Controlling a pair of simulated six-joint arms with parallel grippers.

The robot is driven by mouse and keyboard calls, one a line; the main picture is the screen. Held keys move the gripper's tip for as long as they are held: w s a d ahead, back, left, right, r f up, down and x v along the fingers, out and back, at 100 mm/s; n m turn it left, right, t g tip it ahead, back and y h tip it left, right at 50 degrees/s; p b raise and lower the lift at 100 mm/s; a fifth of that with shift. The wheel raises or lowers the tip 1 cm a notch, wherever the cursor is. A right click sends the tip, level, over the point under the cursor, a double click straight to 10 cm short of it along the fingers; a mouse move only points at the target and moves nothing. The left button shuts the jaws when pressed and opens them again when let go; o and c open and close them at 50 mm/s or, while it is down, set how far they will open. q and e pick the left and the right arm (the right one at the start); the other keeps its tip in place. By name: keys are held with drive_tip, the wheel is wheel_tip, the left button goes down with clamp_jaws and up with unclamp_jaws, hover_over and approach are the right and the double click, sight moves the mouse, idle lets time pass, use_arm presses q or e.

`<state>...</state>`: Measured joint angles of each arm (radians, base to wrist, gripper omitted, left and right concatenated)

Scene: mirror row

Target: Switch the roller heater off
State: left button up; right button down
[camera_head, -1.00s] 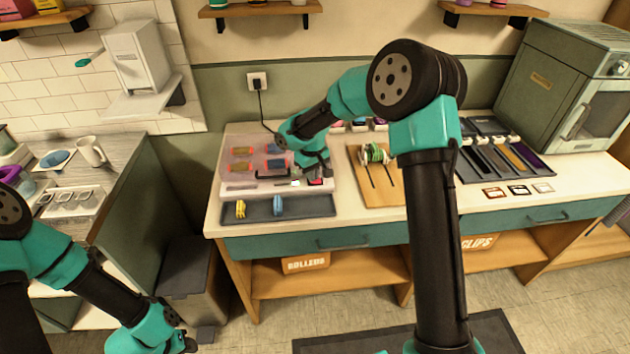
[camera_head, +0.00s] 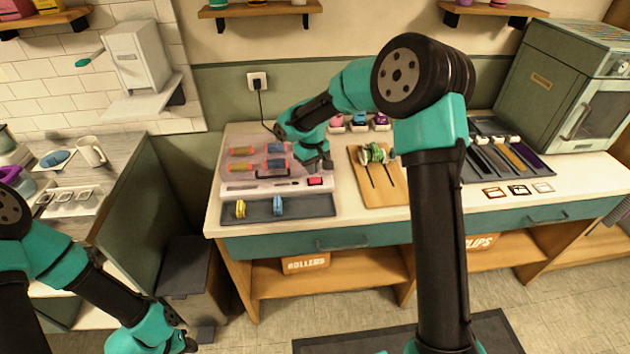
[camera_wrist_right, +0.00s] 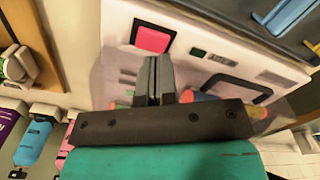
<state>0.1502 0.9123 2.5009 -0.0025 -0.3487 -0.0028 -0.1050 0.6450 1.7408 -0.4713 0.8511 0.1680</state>
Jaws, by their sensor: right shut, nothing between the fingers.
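The roller heater (camera_head: 240,188) is a pale box on the counter with several coloured rollers on top. Its pink-red switch (camera_head: 315,181) is at the front right; in the right wrist view, the switch (camera_wrist_right: 153,38) sits in a black frame. Beside it is a small dark green window (camera_wrist_right: 198,52). My right gripper (camera_head: 319,166) is above and just behind the switch, apart from it. In the right wrist view its fingers (camera_wrist_right: 153,75) are pressed together and empty. My left gripper (camera_head: 178,338) is low at the left, away from the heater; its fingers are not clear.
A dark tray (camera_head: 300,206) with yellow and blue clips lies in front of the heater. A wooden board (camera_head: 375,190) with a wound spool is to its right. A black cord runs from the wall socket (camera_head: 257,81). Small coloured items stand behind.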

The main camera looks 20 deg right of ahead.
sight(312, 180)
drive_tip(key=shift+r, duration=2)
